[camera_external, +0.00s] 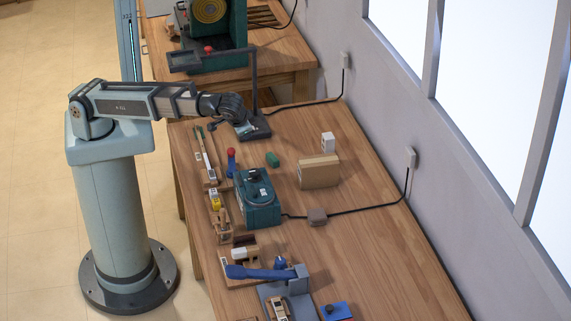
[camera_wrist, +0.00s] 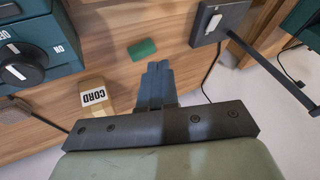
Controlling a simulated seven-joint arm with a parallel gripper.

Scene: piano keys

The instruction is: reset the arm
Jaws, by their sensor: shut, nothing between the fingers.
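A green block (camera_wrist: 142,49) lies on the bench just left of the fingertips in that view. The fingers appear clear of it.
A block marked CORD (camera_wrist: 95,96) shows in the wrist view. Black cords run to the wall. The bench's right front is clear.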

